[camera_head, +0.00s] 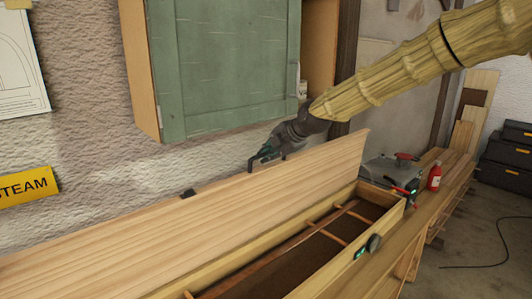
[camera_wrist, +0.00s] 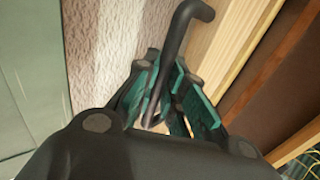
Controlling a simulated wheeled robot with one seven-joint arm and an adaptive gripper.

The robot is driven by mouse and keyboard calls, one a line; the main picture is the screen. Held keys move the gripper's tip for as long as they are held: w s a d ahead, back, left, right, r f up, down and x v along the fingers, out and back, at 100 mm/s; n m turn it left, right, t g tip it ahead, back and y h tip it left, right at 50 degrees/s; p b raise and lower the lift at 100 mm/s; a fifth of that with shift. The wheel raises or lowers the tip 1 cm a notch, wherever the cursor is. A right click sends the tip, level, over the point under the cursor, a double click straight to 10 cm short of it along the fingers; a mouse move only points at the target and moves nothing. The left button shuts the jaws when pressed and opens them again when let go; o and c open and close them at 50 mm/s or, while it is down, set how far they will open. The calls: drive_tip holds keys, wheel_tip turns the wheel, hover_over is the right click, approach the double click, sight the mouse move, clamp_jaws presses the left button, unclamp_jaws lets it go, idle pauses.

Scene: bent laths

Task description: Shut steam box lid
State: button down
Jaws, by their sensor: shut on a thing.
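The wrist view shows the handle (camera_wrist: 185,22) passing between the fingers (camera_wrist: 163,90). The lid (camera_wrist: 220,40) and the open box interior (camera_wrist: 285,100) lie to their right. The gripper hides part of the handle.
A green cabinet (camera_head: 225,65) hangs on the wall close above my gripper. A black fitting (camera_head: 188,193) sits on the lid's edge. A small teal-lit device (camera_head: 367,247) is at the box's front rim. A red bottle (camera_head: 435,178) and tools stand on the bench to the right.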

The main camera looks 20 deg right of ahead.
drive_tip(key=shift+s+d+f+p, duration=1.6)
drive_tip(key=shift+s+f, duration=0.75)
drive_tip(key=shift+s, duration=2.4)
drive_tip(key=shift+s+d+f+p, duration=1.25)
drive_tip(key=shift+s+d+f, duration=0.9)
drive_tip(key=shift+s, duration=2.55)
drive_tip(key=s+f+b, duration=0.2)
drive_tip(key=f+b, duration=0.2)
drive_tip(key=f, duration=0.3)
drive_tip(key=s+d+f+b, duration=0.1)
drive_tip(key=s+f+b, duration=0.2)
drive_tip(key=f+b, duration=0.2)
drive_tip(key=s+d+f+b, duration=0.1)
drive_tip(key=s+f+b, duration=0.2)
drive_tip(key=f, duration=0.7)
drive_tip(key=shift+s+d+b, duration=0.2)
drive_tip(key=shift+s+b, duration=0.05)
drive_tip(key=shift+b, duration=0.5)
drive_tip(key=c, duration=1.2)
unclamp_jaws()
drive_tip(key=shift+r, duration=0.1)
drive_tip(key=p+v, duration=0.8)
drive_tip(key=v, duration=0.1)
